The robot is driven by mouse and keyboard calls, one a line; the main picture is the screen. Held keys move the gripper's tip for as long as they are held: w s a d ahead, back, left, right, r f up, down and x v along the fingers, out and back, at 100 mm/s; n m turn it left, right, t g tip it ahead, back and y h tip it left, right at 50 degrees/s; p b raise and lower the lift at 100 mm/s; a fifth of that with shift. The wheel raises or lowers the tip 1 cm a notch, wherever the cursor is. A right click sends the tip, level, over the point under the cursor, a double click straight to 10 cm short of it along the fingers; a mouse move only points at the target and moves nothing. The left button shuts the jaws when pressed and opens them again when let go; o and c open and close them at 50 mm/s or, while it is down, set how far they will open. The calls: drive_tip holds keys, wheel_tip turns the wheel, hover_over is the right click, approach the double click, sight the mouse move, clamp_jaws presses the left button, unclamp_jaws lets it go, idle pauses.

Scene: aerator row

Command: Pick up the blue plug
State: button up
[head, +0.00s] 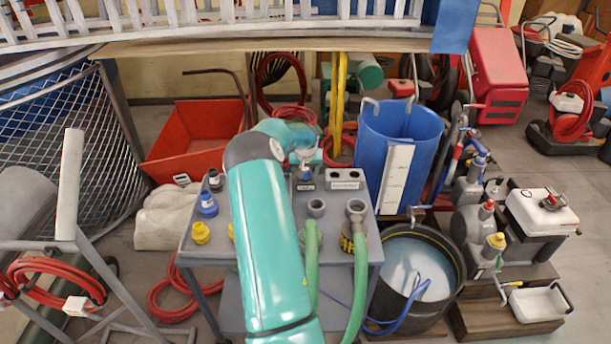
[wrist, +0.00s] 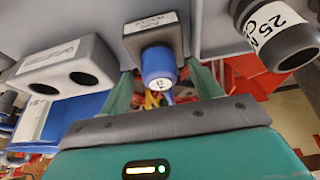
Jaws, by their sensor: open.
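A blue plug (wrist: 158,68) sits in a small labelled grey holder (wrist: 155,35) in the wrist view, which shows the scene tilted over. The same plug (head: 306,174) shows small in the head view, near the far edge of the grey cart. My gripper (wrist: 164,84) is open, with one green finger on each side of the plug in the wrist view. I cannot tell whether either finger touches it. In the head view my gripper (head: 303,158) is just above the plug and partly hides it. Another blue plug (head: 208,204) stands at the cart's left side.
A grey two-hole block (head: 345,178) stands right of the holder; it also shows in the wrist view (wrist: 62,72). Yellow plugs (head: 201,233) and green hoses (head: 360,265) are nearer on the cart (head: 335,238). A blue bin (head: 398,140) stands right behind it.

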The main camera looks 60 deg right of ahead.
drive_tip(key=shift+w+d+f, duration=0.1)
drive_tip(key=shift+d+f, duration=0.15)
drive_tip(key=shift+f, duration=0.3)
drive_tip(key=c, duration=1.1)
drive_tip(key=shift+r, duration=0.1)
